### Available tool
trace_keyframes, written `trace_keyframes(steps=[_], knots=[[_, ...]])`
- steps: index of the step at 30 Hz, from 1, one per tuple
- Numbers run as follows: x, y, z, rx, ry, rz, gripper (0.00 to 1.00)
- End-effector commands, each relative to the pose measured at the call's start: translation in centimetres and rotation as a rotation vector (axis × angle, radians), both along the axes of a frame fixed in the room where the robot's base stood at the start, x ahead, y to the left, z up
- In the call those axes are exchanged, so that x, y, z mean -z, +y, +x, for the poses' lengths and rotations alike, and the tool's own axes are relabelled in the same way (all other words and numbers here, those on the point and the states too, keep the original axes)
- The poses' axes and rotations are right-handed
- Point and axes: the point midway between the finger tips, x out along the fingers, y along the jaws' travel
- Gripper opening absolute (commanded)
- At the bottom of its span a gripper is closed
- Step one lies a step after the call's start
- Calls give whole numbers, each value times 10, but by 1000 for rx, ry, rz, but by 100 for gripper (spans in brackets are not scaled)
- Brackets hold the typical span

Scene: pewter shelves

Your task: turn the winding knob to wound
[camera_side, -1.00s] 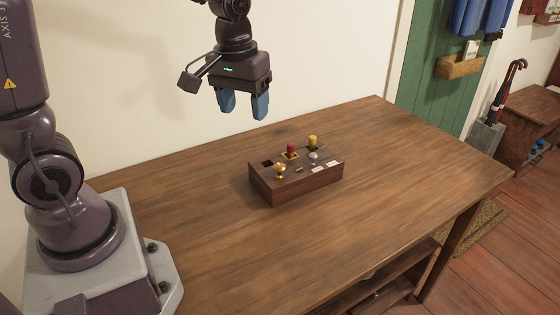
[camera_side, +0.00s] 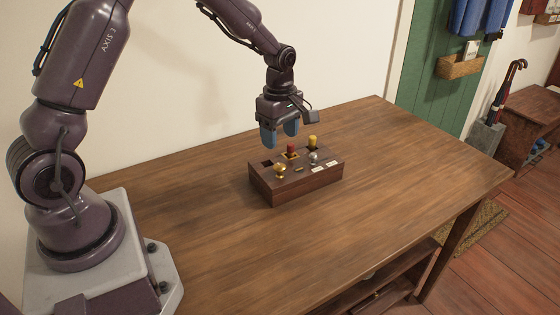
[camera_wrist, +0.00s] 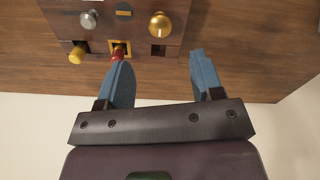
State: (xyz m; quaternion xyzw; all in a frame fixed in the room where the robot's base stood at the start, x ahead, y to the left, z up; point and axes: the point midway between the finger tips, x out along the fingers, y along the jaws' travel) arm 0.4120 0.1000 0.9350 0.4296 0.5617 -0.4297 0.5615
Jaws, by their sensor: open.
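A dark wooden box (camera_side: 290,189) sits on the table, with a round gold knob (camera_side: 280,171) at its front left; the knob also shows in the wrist view (camera_wrist: 159,24), with a pale mark on its top. A smaller silver knob (camera_side: 313,157) is to its right and shows in the wrist view (camera_wrist: 89,19). I cannot read which knob is the winding knob. My gripper (camera_side: 280,137) is open and empty above the back left of the box, apart from both knobs. In the wrist view its blue fingertips (camera_wrist: 160,60) spread beside the box's back edge.
A red peg (camera_side: 292,149) and a yellow peg (camera_side: 312,142) stand in slots along the box's back, beside a dark empty slot (camera_side: 267,163). Small pale labels (camera_side: 317,169) lie on top, too small to read. The table (camera_side: 400,170) around the box is clear.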

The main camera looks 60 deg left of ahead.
Motion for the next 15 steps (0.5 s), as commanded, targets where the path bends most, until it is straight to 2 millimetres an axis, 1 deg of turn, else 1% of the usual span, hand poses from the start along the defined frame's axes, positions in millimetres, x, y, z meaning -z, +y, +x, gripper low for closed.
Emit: trace_keyframes(steps=[1,6,10,15], knots=[[13,0,-1,0,5,-2,60],[46,0,-1,1,4,-1,60],[64,0,0,2,2,-1,60],[77,0,0,2,1,0,60]])
